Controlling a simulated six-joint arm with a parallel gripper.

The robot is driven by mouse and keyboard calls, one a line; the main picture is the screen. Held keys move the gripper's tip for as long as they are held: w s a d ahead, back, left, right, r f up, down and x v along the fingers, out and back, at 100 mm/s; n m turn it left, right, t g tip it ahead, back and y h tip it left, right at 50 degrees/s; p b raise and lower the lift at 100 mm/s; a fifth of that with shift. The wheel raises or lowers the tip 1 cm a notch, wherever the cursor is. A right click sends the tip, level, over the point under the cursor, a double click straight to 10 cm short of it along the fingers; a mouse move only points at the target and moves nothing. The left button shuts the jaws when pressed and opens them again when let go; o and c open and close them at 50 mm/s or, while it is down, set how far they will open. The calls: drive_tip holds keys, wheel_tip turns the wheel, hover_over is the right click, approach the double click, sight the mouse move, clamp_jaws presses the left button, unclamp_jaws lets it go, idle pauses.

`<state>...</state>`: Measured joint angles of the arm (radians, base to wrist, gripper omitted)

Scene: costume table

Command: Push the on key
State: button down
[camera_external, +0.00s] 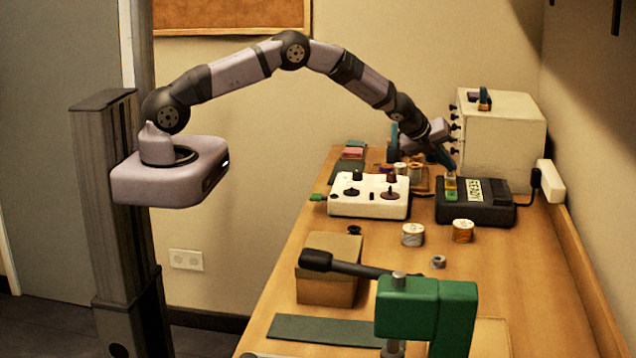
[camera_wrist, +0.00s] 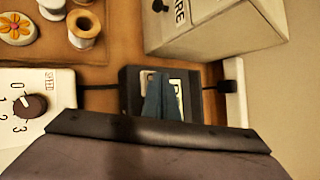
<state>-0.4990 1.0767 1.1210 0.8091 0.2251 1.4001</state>
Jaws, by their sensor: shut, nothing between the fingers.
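A black box (camera_external: 490,214) with a pale label reading "READY" sits on the table, right of a white control box. At its left side is a green key (camera_external: 451,196), with a yellowish part (camera_external: 450,183) behind it. I cannot read any "on" marking. My gripper (camera_external: 451,168) is shut and empty, pointing down just above the back left of the black box; I cannot tell whether it touches. In the wrist view my blue fingers (camera_wrist: 162,96) cover the middle of the black box (camera_wrist: 131,92), hiding the keys and part of the label.
The white control box (camera_external: 345,207) with knobs stands to the left. A cream cabinet (camera_external: 505,140) stands behind. Thread spools (camera_external: 412,236) are in front. A power strip (camera_external: 551,181) lies along the right wall. A green press (camera_external: 455,310) is nearest the camera.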

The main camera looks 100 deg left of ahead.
sight(441, 176)
drive_tip(key=shift+f+b, duration=0.35)
drive_tip(key=shift+f, duration=0.1)
idle(0.3)
drive_tip(key=shift+r, duration=0.1)
drive_tip(key=shift+r+p, duration=0.85)
drive_tip(key=shift+p, duration=0.15)
wheel_tip(441, 176, up, 6)
drive_tip(key=p, duration=0.5)
drive_tip(key=shift+p, duration=0.4)
